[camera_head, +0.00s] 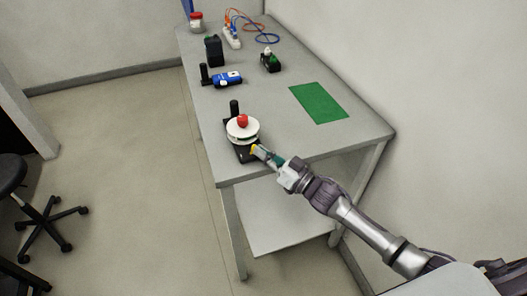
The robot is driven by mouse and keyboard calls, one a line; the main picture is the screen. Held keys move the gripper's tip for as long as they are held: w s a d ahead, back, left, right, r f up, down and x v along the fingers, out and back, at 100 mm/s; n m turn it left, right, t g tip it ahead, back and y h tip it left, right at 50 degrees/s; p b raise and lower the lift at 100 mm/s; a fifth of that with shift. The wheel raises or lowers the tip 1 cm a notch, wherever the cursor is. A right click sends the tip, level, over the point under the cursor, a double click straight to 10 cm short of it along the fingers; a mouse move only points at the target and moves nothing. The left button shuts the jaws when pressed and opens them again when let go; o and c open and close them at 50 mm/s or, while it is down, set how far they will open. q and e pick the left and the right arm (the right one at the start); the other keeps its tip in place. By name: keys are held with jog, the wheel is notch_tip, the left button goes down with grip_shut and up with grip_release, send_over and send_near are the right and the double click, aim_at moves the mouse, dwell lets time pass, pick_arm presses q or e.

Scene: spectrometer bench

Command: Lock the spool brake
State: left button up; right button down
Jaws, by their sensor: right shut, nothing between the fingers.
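The spool (243,130) is a white disc with a red knob (242,120) on top, set on a black base (247,155) near the front left corner of the bench. A yellow part (254,149) shows at the front right of the base, right by my gripper's tip; I cannot tell whether it is the brake. My right gripper (262,154) is shut and empty, at the front right edge of the spool base. I cannot tell whether it touches the yellow part. My left gripper is out of view.
The grey bench (275,135) holds a green mat (319,102), a blue device (227,79), a small black holder (270,62), a black bottle (214,50), a power strip (232,36) and a red-lidded jar (196,22). A wall borders the right side. A chair (40,215) stands left.

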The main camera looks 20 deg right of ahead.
jog(key=shift+r, duration=0.1)
jog(key=shift+a+r+n+g+p, duration=0.1)
jog(key=shift+r+n+g+p, duration=0.2)
jog(key=shift+n+g+p, duration=0.55)
jog(key=n+p, duration=0.1)
jog(key=p, duration=0.1)
jog(key=r+n+h+p, duration=0.1)
jog(key=p, duration=0.2)
jog(key=shift+a+n+g, duration=0.25)
jog(key=shift+a+g, duration=0.1)
jog(key=shift+a+f+n+g+h+p, duration=0.15)
jog(key=shift+a+n+g+h+p, duration=0.2)
jog(key=shift+n+p, duration=0.55)
jog(key=shift+f, duration=0.1)
jog(key=shift+s+p, duration=0.1)
jog(key=shift+p, duration=0.2)
